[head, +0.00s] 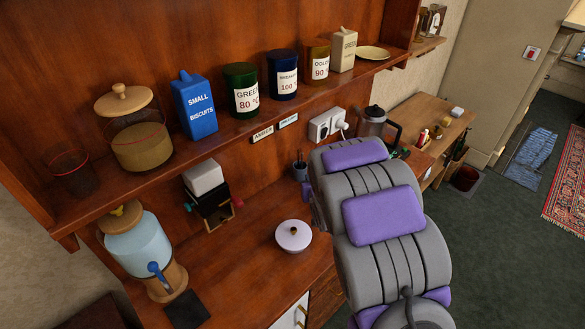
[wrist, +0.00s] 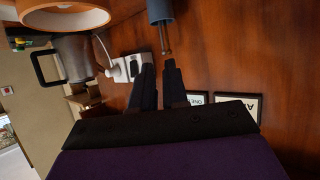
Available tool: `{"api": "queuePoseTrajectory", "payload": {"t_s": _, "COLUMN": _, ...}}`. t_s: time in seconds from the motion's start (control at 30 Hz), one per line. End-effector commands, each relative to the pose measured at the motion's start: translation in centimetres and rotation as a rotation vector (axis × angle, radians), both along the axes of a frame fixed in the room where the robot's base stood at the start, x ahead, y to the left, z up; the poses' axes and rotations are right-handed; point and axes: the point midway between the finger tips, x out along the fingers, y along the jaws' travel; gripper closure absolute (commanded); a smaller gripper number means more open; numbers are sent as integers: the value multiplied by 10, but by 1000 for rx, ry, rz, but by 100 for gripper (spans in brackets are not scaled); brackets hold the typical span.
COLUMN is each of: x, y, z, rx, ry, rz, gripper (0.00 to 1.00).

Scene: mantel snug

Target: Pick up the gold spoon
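A blue-grey cup (wrist: 160,10) shows at the top of the wrist view, which looks upside down. A thin brownish-gold handle (wrist: 167,42) sticks out of it, likely the gold spoon; its other end is hidden. In the head view the small cup (head: 300,172) stands on the desk against the wooden back panel, just left of my arm, with thin items upright in it. My gripper (wrist: 160,66) has its two dark fingers a little apart with nothing between them. The handle's tip appears just beyond the right fingertip; whether they touch I cannot tell. My arm hides the gripper in the head view.
A shelf (head: 220,146) with canisters and a glass jar overhangs the desk. A white lidded bowl (head: 293,236), a drink dispenser (head: 140,245) and a small black-and-white machine (head: 208,195) stand on the desk.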

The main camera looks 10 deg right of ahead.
Motion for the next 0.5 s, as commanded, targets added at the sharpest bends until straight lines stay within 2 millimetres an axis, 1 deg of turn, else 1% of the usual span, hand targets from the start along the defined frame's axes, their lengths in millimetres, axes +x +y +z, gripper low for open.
{"api": "queuePoseTrajectory", "payload": {"t_s": 0.17, "x": 9, "y": 4, "z": -6, "rx": 9, "ry": -39, "rz": 13, "gripper": 86}}
{"api": "queuePoseTrajectory", "payload": {"t_s": 0.23, "x": 16, "y": 5, "z": -9, "rx": 9, "ry": -43, "rz": 14, "gripper": 86}}
{"api": "queuePoseTrajectory", "payload": {"t_s": 0.5, "x": 54, "y": 6, "z": -26, "rx": 10, "ry": -40, "rz": 14, "gripper": 86}}
